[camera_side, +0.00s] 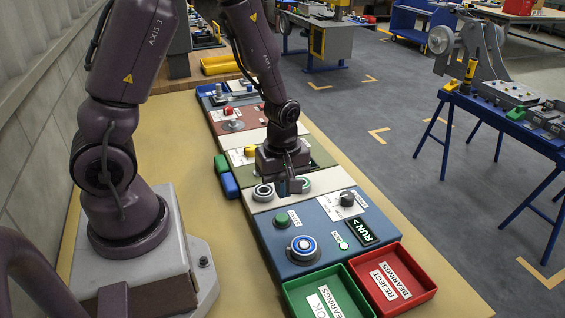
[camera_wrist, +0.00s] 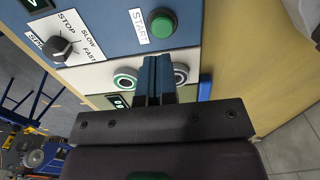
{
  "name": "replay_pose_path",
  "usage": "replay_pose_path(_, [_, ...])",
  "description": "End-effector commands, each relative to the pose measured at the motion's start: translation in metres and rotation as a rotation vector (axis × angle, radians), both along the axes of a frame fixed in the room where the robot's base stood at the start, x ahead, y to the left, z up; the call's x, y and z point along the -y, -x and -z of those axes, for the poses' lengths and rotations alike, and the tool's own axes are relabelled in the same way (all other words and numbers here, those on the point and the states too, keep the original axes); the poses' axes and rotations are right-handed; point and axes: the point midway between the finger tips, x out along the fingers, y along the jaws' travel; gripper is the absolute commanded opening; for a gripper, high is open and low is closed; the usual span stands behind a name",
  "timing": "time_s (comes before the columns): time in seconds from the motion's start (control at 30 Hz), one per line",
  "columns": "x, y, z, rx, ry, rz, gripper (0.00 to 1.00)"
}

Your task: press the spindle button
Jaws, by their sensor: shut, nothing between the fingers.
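A round green button (camera_side: 282,219) sits on the blue panel (camera_side: 262,232); in the wrist view this green button (camera_wrist: 162,24) has a START label beside it. A black knob (camera_side: 347,198) stands at the panel's right; in the wrist view the knob (camera_wrist: 61,47) is marked STOP, SLOW and FAST, with a partly cut-off label. My gripper (camera_side: 293,187) is shut and empty, pointing down over the pale strip behind the blue panel. In the wrist view my gripper (camera_wrist: 155,62) is between two rings and the green button, apart from the button.
Green (camera_side: 290,290) and red (camera_side: 428,287) bearing trays stand in front. Two metal rings (camera_wrist: 125,80) (camera_wrist: 181,73) flank my fingers.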

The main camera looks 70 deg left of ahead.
Motion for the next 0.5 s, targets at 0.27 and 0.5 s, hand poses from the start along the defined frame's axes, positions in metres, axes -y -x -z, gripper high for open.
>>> replay_pose_path(0.27, [0.0,-0.001,-0.049,0.005,0.0,0.002,0.0])
replay_pose_path(0.5, [0.0,0.0,-0.063,0.001,0.0,0.001,0.0])
